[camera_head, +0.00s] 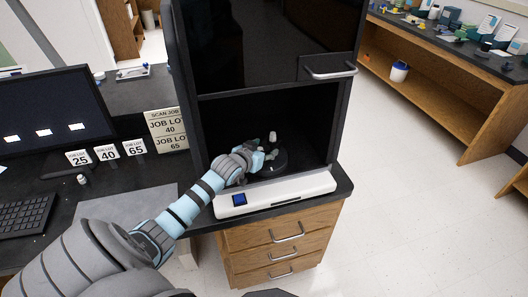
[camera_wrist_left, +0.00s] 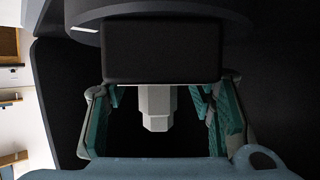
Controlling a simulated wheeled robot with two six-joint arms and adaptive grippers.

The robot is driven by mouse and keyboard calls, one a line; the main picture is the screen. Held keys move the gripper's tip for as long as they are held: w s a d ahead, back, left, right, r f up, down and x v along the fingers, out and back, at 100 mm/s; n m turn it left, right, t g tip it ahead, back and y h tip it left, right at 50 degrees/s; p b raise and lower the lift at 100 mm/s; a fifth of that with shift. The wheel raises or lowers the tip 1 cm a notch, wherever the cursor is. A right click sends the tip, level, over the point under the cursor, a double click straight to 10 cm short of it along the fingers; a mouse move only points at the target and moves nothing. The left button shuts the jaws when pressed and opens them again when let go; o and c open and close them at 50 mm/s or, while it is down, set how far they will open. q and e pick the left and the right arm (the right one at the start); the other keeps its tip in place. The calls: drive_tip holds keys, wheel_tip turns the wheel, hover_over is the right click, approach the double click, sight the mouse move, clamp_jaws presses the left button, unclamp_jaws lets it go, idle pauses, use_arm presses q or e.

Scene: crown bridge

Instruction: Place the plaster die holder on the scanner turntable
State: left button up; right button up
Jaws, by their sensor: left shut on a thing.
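My left gripper (camera_head: 264,155) reaches into the open black scanner chamber, low over the dark round turntable (camera_head: 280,165). In the left wrist view its teal-padded fingers (camera_wrist_left: 162,115) stand on both sides of the plaster die holder, a black block (camera_wrist_left: 160,52) with a pale stepped plaster piece (camera_wrist_left: 155,105). The gripper is shut on this holder. A round grey-black rim (camera_wrist_left: 180,15) lies close by the block; I cannot tell whether they touch. In the head view a small pale piece (camera_head: 272,136) shows just behind the fingers. My right gripper is not in view.
The scanner's raised dark door (camera_head: 270,45) with a handle (camera_head: 330,72) hangs above the opening. Job lot cards (camera_head: 107,152), a small pale piece (camera_head: 83,180) and a keyboard (camera_head: 25,214) are on the left desk.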

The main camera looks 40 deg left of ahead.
use_arm(q)
drive_tip(key=shift+r, duration=0.1)
drive_tip(key=o, duration=1.6)
drive_tip(key=shift+o, duration=0.2)
drive_tip(key=shift+s+r, duration=0.15)
drive_tip(key=shift+s, duration=0.1)
drive_tip(key=p+v, duration=0.4)
drive_tip(key=v, duration=0.7)
drive_tip(key=shift+s, duration=0.25)
drive_tip(key=shift+d, duration=0.1)
